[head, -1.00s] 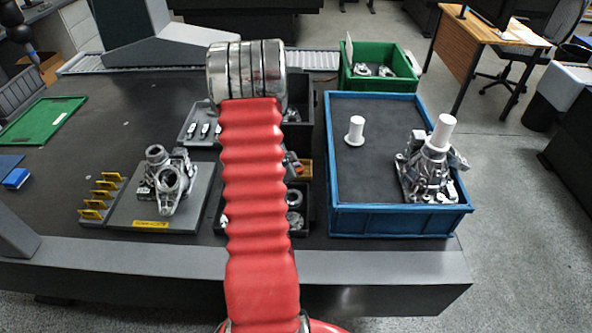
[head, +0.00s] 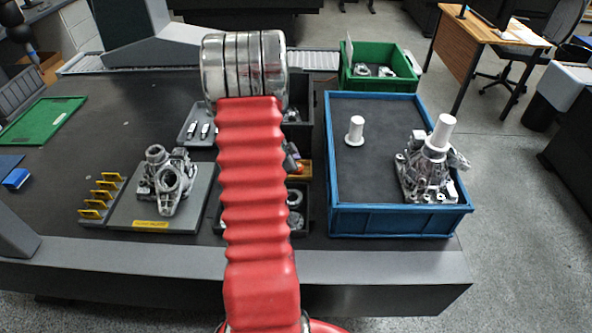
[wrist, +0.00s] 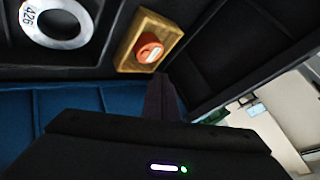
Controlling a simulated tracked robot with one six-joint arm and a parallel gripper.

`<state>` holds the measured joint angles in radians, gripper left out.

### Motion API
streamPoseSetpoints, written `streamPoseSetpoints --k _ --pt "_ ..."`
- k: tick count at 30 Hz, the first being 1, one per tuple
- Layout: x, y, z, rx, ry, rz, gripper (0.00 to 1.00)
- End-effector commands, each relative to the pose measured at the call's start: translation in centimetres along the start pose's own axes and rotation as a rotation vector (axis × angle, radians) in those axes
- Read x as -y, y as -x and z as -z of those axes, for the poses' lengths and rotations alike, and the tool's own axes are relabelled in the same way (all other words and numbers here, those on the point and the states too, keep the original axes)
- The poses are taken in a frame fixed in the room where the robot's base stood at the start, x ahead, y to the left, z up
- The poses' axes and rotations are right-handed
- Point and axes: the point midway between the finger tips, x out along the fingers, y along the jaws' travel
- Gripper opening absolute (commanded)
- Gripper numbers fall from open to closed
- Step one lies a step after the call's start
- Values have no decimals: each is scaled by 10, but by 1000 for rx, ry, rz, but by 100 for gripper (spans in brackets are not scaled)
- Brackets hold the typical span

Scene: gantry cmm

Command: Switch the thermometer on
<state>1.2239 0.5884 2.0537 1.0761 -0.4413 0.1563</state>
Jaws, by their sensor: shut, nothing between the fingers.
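In the wrist view, a round orange part (wrist: 149,48) with a white mark sits in a yellow-brown block (wrist: 133,58). It may be the thermometer's switch, but I cannot make out a display. My gripper (wrist: 159,78) is shut and empty, its dark fingers pointing toward the block's lower edge. Whether they touch it I cannot tell. In the head view, the block (head: 305,168) shows in part beside my red arm, which hides most of that area and my gripper.
A ring marked 426 (wrist: 55,22) lies beside the block in the wrist view. In the head view, a blue crate (head: 400,226) with a casting (head: 428,175) stands right of my arm. A second casting (head: 168,182) is on a grey plate at left. A green bin (head: 380,84) is behind.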

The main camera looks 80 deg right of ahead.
Motion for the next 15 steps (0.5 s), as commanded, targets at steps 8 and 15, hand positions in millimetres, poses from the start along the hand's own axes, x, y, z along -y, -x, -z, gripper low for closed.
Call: streamPoseSetpoints --k 8,15 --pt "11 14 11 -1 -2 1 0" --pt "18 24 18 0 -2 1 0"
